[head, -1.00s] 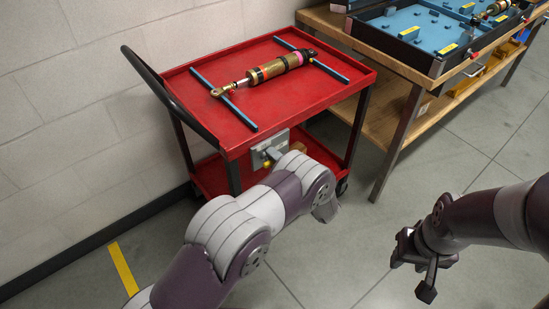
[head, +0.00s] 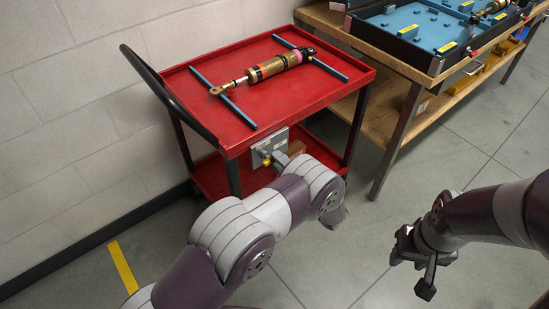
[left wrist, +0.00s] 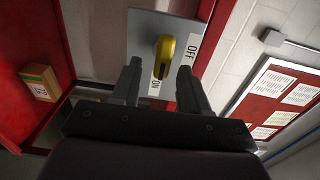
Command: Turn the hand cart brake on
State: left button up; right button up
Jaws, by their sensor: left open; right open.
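The red hand cart (head: 300,104) stands by the wall. A grey brake plate (head: 270,147) is on its near end, with a yellow handle (head: 266,160). In the left wrist view the yellow handle (left wrist: 163,58) sits on the plate (left wrist: 146,30), its lower end near the ON label (left wrist: 154,87). The OFF label (left wrist: 192,47) is to its right. My left gripper (left wrist: 161,75) is open, its fingers on either side of the handle; contact cannot be told. In the head view my arm partly hides this gripper. My right gripper (head: 424,270) is open and empty, away from the cart.
A shock absorber (head: 268,70) lies across blue bars on the cart's top. A wooden bench (head: 385,118) with blue trays stands right of the cart. A small box (left wrist: 39,82) is on the cart's lower shelf. Floor in front is clear.

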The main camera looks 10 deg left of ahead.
pick_arm(q)
jog(key=v, duration=0.9)
jog(key=shift+s+d, duration=0.25)
jog(key=shift+d, duration=0.05)
